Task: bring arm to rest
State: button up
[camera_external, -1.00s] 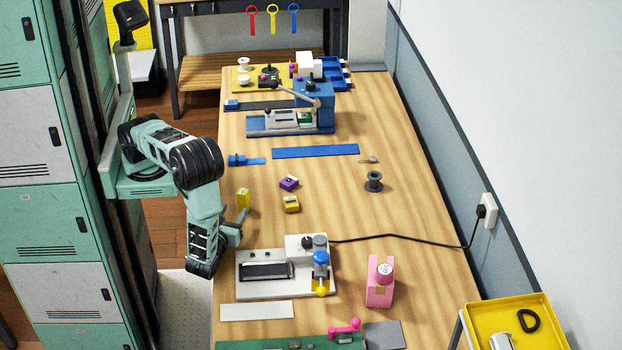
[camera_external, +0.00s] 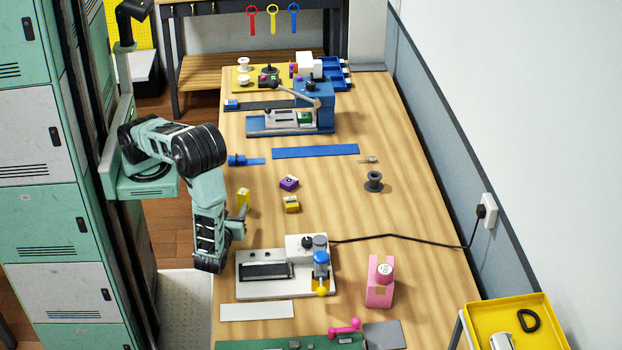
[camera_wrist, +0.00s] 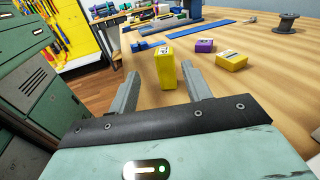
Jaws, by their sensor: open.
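My arm stands at the left edge of the wooden workbench in the external view, its forearm hanging down beside the white and grey machine. My gripper (camera_wrist: 160,90) is open in the wrist view, with its two grey fingers apart and nothing held between them. It also shows small in the external view (camera_external: 241,218), at the bench's left edge. A tall yellow block (camera_wrist: 165,68) appears beyond the gap between the fingers, standing on the bench. The same yellow block (camera_external: 244,197) is just behind the gripper in the external view.
A yellow box (camera_external: 291,204) and a purple box (camera_external: 289,183) lie to the right of the gripper. The white and grey machine (camera_external: 260,289) is close in front. A grey spool (camera_external: 374,181) stands farther right. Green lockers (camera_external: 43,235) are left of my arm.

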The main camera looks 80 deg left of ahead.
jog(key=s+a+r+n+g+h, duration=0.1)
jog(key=a+r+n+h, duration=0.3)
jog(key=a+n, duration=0.5)
jog(key=s+a+r+n+g+h, duration=0.2)
jog(key=s+a+r+n+h, duration=0.1)
jog(key=a+r+n+h, duration=0.2)
jog(key=s+a+r+n+g+h, duration=0.1)
jog(key=s+a+r+n+h, duration=0.2)
jog(key=a+n+h, duration=0.4)
jog(key=a+r+n, duration=0.1)
jog(key=a+n, duration=0.6)
jog(key=shift+r+g, duration=0.25)
jog(key=shift+g, duration=0.15)
